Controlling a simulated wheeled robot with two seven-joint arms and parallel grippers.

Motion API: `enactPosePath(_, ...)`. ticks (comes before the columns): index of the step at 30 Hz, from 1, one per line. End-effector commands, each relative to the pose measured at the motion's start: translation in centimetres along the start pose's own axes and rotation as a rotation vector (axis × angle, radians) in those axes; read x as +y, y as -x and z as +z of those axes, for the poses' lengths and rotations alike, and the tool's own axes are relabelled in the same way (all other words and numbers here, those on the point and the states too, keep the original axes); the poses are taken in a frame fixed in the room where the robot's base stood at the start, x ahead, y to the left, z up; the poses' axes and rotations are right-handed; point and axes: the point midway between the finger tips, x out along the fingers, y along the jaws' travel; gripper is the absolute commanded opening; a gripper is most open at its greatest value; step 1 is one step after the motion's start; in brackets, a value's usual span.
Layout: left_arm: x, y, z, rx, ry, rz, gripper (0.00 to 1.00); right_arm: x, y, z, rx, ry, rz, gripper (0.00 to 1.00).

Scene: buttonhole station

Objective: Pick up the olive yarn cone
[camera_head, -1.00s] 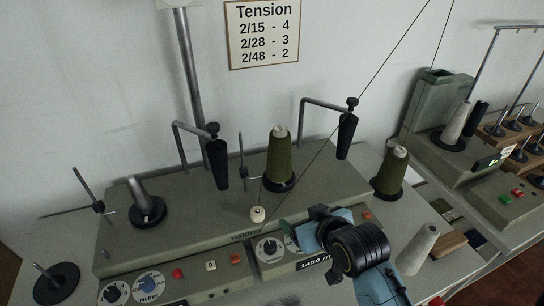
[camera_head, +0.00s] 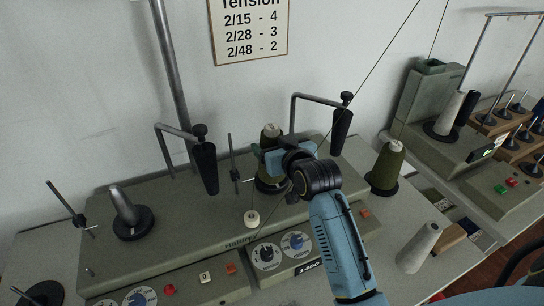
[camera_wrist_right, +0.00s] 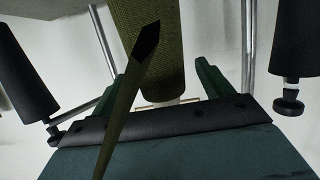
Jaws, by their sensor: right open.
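An olive yarn cone (camera_head: 270,134) stands upright on the grey winding machine (camera_head: 205,235), on a dark round base. My right gripper (camera_head: 277,160) is in front of it and hides much of its body. In the right wrist view the olive cone (camera_wrist_right: 150,45) appears upside down with its pale tip low, lying between the two open fingers (camera_wrist_right: 165,80). I cannot tell whether either finger touches it. A second olive cone (camera_head: 386,168) stands on a dark base to the right of the machine. My left gripper is out of view.
Black tensioner posts on bent arms (camera_head: 342,125) flank the cone, at right and at left (camera_head: 205,165). A small white knob (camera_head: 251,219) sits in front. A grey cone (camera_head: 420,246) stands at the right. A thin thread runs diagonally overhead.

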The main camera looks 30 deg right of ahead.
Motion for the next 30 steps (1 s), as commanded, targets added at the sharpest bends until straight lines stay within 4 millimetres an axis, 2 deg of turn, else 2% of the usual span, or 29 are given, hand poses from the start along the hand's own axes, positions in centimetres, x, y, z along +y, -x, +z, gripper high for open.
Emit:
enactPosePath(3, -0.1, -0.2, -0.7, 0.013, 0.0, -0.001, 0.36, 0.0, -1.9, -0.3, 0.0, -0.002, 0.0, 0.79)
enactPosePath(7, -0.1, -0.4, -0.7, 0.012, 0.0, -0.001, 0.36, 0.1, -3.4, -0.3, 0.0, -0.002, 0.0, 0.79)
enactPosePath(17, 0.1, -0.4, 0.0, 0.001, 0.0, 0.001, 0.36, 0.0, -4.1, -0.3, -0.001, -0.001, 0.0, 0.79)
enactPosePath(29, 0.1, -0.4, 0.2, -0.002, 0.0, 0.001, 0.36, 0.0, -4.1, -0.3, -0.001, -0.001, 0.0, 0.29)
enactPosePath(30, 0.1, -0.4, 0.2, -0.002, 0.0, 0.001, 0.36, 0.0, -4.1, -0.3, 0.0, -0.001, 0.0, 0.29)
